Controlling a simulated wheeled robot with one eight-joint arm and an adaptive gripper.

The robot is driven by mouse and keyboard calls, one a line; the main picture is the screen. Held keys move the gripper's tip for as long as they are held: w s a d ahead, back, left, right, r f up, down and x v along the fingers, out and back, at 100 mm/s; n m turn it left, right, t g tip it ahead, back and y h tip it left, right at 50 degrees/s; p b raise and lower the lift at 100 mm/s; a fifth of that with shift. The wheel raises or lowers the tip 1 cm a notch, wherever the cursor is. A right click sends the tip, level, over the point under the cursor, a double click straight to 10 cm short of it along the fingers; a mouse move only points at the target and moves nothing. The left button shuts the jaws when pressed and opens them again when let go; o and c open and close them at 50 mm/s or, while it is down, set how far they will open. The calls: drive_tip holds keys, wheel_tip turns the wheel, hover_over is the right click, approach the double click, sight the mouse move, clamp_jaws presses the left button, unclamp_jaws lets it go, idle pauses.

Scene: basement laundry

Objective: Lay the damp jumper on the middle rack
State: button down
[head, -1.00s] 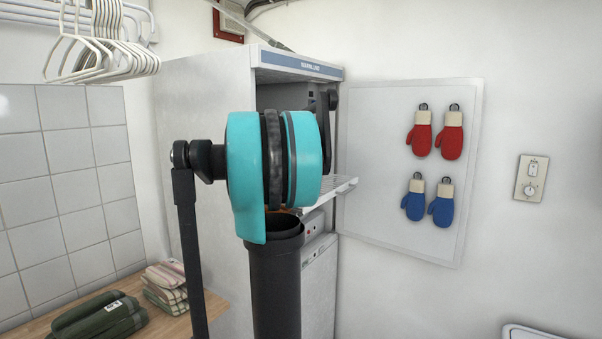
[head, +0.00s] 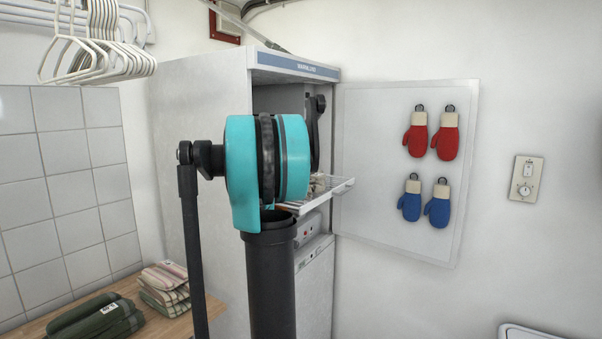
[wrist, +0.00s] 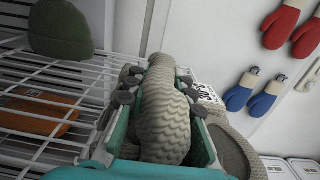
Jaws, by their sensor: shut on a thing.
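The jumper (wrist: 165,112) is beige-grey knit, bunched between the teal fingers of my gripper (wrist: 155,88) in the wrist view. My gripper is shut on it, and a loose fold hangs to the right. A white wire rack (wrist: 88,72) lies beside and beyond the gripper on the left. In the head view a pulled-out white rack (head: 340,187) sticks out of the open cabinet, with a bit of beige knit (head: 317,184) just above it. My arm hides the gripper there. I cannot tell whether the jumper touches the rack.
A green knit hat (wrist: 62,28) and an orange folded item (wrist: 38,112) show at the rack, to the left. The cabinet's open door (head: 390,225) carries red mitts (head: 446,136) and blue mitts (head: 439,206). Folded towels (head: 165,284) lie on the wooden counter at lower left.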

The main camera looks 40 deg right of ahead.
drive_tip(key=c, duration=1.3)
unclamp_jaws()
drive_tip(key=v, duration=1.2)
drive_tip(key=shift+s, duration=0.1)
